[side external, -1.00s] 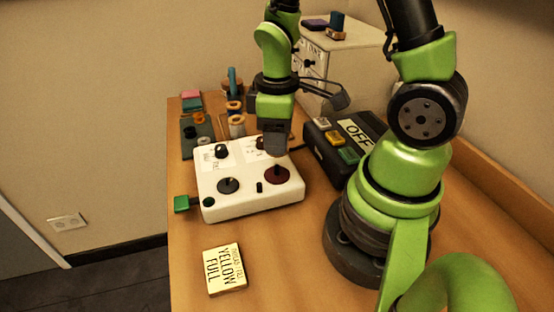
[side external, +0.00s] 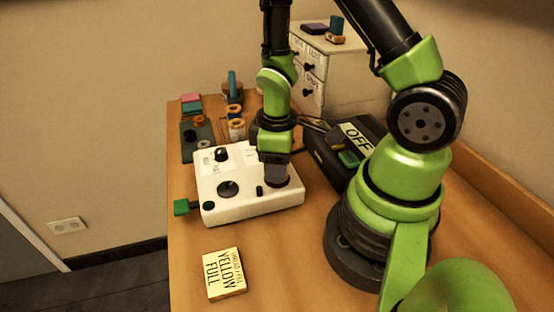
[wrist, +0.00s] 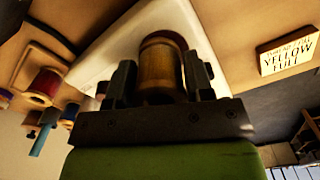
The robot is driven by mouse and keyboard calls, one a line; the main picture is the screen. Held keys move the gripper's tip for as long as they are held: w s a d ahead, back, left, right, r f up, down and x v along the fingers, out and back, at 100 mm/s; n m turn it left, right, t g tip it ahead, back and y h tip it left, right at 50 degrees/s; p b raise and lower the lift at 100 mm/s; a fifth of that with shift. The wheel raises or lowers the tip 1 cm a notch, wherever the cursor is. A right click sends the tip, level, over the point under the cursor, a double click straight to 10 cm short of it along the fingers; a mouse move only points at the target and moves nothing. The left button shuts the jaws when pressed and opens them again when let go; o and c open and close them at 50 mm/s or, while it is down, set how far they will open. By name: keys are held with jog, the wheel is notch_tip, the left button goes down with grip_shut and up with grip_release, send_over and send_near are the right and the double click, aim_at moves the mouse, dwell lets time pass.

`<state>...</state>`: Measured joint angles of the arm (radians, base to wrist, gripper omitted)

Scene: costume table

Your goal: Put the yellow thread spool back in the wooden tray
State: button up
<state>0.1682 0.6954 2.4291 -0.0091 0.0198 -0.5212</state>
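My gripper (side external: 275,172) is low over the right side of the white machine box (side external: 222,198), at the dark red disc. In the wrist view my gripper (wrist: 161,82) has its two fingers against the sides of a golden-brown spool (wrist: 162,62), which looks like the yellow thread spool. The spool is hidden in the side external view, and I cannot tell whether it touches the disc. Several spools (side external: 236,127) stand at the table's back left.
A black box (side external: 330,160) labelled OFF is right of the machine. A card (side external: 224,274) reading "YELLOW FULL" lies in front. A white drawer cabinet (side external: 345,75) stands behind. The front table around the card is clear.

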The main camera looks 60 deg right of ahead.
jog(key=o, duration=0.3)
jog(key=shift+r, duration=0.15)
jog(key=s+a+r+m+t, duration=0.1)
jog(key=r+m+t, duration=0.1)
jog(key=r, duration=0.7)
jog(key=s+a+r+m+t, duration=0.1)
jog(key=a+r+m+t, duration=0.1)
jog(key=r, duration=0.8)
jog(key=shift+a+r+y, duration=0.15)
jog(key=shift+y, duration=0.15)
jog(key=shift+o, duration=0.2)
jog(key=s+a+r+m+t+y, duration=0.1)
jog(key=s+a+r+m+t, duration=0.2)
jog(key=s+r+m, duration=0.1)
jog(key=shift+s+r, duration=0.3)
jog(key=shift+r, duration=0.25)
